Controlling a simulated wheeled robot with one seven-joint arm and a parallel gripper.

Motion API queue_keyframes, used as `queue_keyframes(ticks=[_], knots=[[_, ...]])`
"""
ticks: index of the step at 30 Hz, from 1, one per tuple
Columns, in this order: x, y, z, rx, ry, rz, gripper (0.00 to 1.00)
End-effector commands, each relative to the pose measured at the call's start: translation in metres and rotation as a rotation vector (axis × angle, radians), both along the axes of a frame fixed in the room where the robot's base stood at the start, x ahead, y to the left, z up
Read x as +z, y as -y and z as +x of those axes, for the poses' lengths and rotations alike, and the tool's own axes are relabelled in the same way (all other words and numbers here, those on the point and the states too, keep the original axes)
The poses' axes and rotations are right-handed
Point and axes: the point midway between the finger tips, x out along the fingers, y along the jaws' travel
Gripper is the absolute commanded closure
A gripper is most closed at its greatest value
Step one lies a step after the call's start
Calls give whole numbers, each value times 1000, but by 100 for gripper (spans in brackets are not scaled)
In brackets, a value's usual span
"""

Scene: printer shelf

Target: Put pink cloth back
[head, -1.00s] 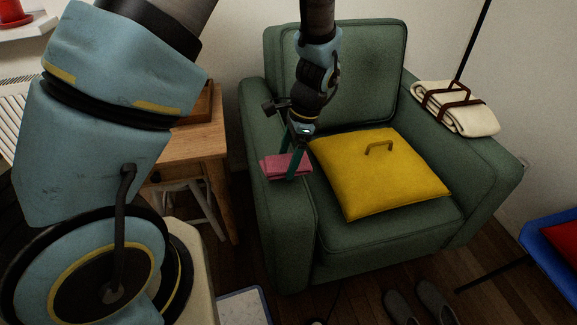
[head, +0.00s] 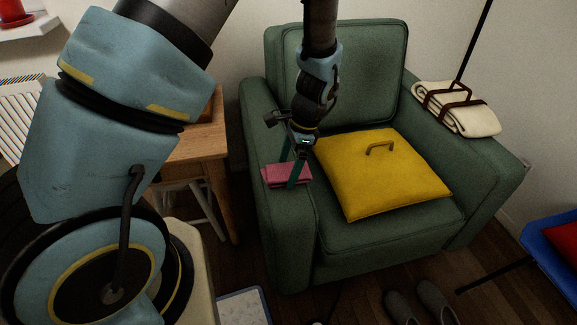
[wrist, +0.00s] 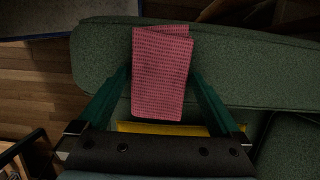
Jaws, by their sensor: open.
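The pink cloth (head: 274,175) lies folded on the left armrest of the green armchair (head: 345,228). In the wrist view the pink cloth (wrist: 160,75) shows a checked weave and lies on the green armrest (wrist: 245,75). My gripper (head: 288,178) is open and points down at the armrest. In the wrist view my gripper (wrist: 160,85) has one green finger on each side of the cloth, with a gap showing beside its lower part. I cannot tell how far the fingertips are above the armrest.
A yellow cushion (head: 383,180) with a handle lies on the seat, right of my gripper. A cream blanket (head: 462,112) with brown straps lies on the right armrest. A wooden table (head: 212,140) stands left of the chair. Slippers (head: 420,303) are on the floor in front.

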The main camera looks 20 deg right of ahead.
Motion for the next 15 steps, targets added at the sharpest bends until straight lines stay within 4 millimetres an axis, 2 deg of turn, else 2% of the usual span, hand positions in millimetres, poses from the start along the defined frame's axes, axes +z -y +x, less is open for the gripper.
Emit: queue_keyframes(ticks=[5,15], knots=[[25,8,0,0,3,-5,0],[92,26,-2,0,3,-3,0]])
